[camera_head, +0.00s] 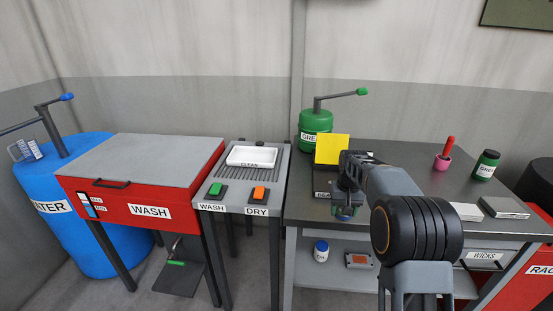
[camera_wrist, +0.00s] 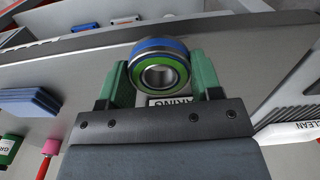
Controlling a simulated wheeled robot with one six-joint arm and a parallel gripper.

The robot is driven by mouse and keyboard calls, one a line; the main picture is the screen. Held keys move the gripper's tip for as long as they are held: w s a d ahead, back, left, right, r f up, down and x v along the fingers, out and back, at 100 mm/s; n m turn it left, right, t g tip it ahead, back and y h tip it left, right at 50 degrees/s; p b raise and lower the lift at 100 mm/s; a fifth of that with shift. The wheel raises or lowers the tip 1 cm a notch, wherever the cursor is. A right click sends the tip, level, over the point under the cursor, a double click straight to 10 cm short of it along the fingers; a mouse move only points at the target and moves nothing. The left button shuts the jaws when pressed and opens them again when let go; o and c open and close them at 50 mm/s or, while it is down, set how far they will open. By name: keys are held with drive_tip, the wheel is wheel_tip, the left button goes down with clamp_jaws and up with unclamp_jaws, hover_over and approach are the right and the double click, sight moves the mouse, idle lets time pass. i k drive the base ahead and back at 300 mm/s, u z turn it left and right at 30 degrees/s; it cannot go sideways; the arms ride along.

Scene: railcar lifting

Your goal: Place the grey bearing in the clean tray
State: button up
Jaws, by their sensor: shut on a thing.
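My gripper (camera_head: 346,190) is shut on a bearing and holds it over the front left edge of the dark workbench. In the wrist view the bearing (camera_wrist: 160,73) sits between the green jaws; it has a metal inner ring, a green face, a blue band and grey metal at its rim. In the head view it is small and partly hidden by my gripper. The clean tray (camera_head: 252,157) is white, labelled CLEAN, and stands on the grey stand left of the bench. It looks empty. Its edge also shows at the right of the wrist view (camera_wrist: 290,132).
A yellow card (camera_head: 332,149) and a green grease can (camera_head: 315,128) stand at the bench's back left. The red WASH box (camera_head: 140,188) is left of the stand, whose front has green and orange switches (camera_head: 259,194).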

sight(253, 157)
drive_tip(key=z, duration=2.8)
drive_tip(key=k, duration=2.15)
drive_tip(key=u, duration=2.35)
